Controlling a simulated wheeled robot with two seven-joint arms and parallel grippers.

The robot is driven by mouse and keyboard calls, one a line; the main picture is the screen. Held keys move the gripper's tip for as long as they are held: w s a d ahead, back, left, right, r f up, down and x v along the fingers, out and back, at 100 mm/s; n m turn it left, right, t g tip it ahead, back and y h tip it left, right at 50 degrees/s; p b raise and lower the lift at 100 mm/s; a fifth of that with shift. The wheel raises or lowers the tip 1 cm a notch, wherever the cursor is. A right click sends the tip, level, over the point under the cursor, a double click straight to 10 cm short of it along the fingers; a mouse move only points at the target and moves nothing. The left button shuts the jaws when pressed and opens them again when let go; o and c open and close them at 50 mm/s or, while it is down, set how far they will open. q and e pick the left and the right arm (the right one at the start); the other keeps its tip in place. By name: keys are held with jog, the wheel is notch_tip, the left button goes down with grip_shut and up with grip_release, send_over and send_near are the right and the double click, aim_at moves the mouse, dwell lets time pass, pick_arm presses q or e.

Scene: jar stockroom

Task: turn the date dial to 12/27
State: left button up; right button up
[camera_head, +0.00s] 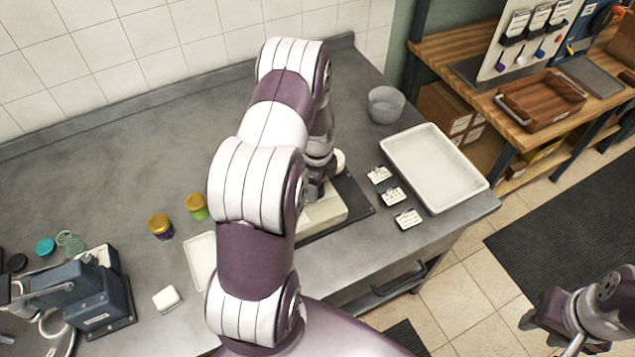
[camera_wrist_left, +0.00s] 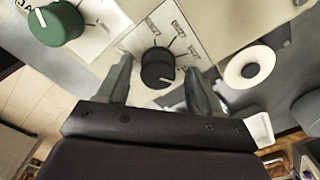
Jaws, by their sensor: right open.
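The date dial, a small black knob (camera_wrist_left: 157,68), sits on a white printed label of a beige machine in the left wrist view. Several printed marks surround it, too small to read. My left gripper (camera_wrist_left: 159,74) is open, with one finger on each side of the black knob and gaps between. A larger green knob (camera_wrist_left: 56,23) is at the upper left. In the head view the beige machine (camera_head: 324,212) is mostly hidden behind my left arm, and the dial is not visible. My right gripper (camera_head: 560,332) is open and empty over the floor at bottom right.
On the counter are a white tray (camera_head: 434,167), several label cards (camera_head: 393,196), a grey bowl (camera_head: 386,105), two jars (camera_head: 160,226) and a dark blue device (camera_head: 97,297). The back left counter is clear.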

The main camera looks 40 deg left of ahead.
pick_arm(q)
jog(key=shift+s, duration=0.1)
jog(key=shift+r, duration=0.3)
notch_tip(320, 180, up, 12)
jog(key=b, duration=0.3)
